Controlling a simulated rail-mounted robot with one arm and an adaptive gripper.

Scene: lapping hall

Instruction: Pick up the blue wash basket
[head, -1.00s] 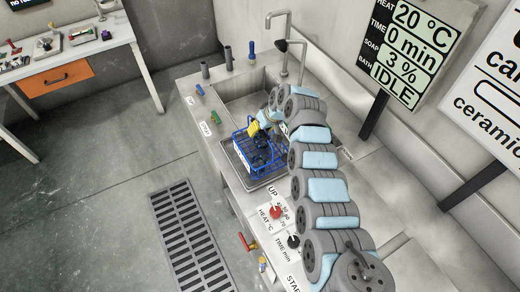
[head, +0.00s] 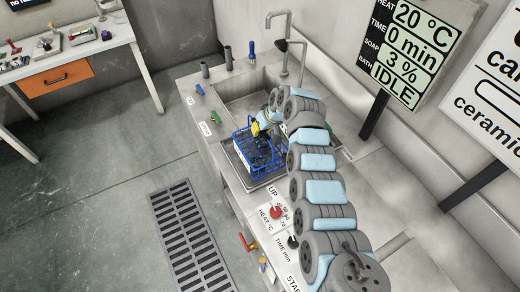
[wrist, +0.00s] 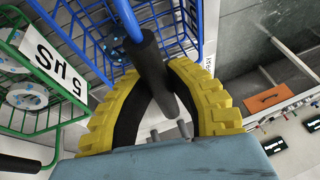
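The blue wash basket (head: 252,150) is a wire basket with dark contents and a white label, at the near end of the sink unit over a dark tray (head: 276,172). In the wrist view the blue wires (wrist: 90,35) fill the top, and a black handle grip (wrist: 150,70) runs from a blue rod. My gripper (wrist: 160,80) has yellow ribbed fingers with black pads; they bend in on both sides of the grip and appear shut on it. In the head view my gripper (head: 257,129) is at the basket's top, partly hidden by my arm. I see no clear gap beneath the basket.
A green wire basket (wrist: 40,95) with a white label is close on the left in the wrist view. A tap (head: 286,45) and the sink basin (head: 240,108) lie behind. Control knobs (head: 275,211) are on the front panel. A floor grate (head: 190,235) lies left of the unit.

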